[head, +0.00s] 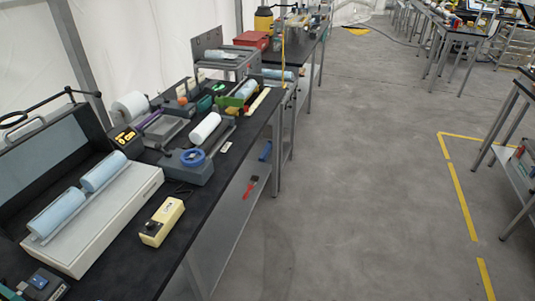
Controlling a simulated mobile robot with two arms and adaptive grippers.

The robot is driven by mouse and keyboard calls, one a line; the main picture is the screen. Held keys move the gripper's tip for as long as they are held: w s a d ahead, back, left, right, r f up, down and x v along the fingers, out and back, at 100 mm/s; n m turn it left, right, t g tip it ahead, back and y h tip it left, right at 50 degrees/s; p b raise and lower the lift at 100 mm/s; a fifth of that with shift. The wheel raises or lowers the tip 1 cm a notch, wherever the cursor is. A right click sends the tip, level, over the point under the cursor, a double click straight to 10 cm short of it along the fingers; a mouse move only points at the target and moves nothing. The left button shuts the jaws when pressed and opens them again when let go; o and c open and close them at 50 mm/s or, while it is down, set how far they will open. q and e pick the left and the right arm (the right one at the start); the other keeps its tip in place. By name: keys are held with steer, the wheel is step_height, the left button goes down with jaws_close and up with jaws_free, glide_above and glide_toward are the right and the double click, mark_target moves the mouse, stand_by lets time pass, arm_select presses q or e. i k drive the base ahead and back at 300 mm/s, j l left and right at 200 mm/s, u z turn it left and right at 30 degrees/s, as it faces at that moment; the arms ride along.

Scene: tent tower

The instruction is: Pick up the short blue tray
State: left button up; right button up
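I cannot make out a clear short blue tray in the head view. A small blue object (265,152) sits on the lower shelf under the long black bench, too small to identify. Neither of my grippers shows in this view.
The black-topped bench (205,178) runs along the white tent wall, crowded with devices and a yellow box (162,221). A red object (250,187) lies on its lower shelf (228,220). Open grey floor (370,170) lies right of it, with yellow tape (460,200) and more tables beyond.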

mark_target(267, 151)
steer(key=i+l+z, duration=0.1)
steer(key=z, duration=0.2)
steer(key=i+z, duration=0.35)
steer(key=i, duration=4.6)
steer(key=i+u, duration=0.3)
steer(key=i, duration=0.15)
steer(key=i+l+u, duration=0.2)
steer(key=i+u, duration=0.15)
steer(key=i+l+u, duration=0.3)
steer(key=i, duration=0.25)
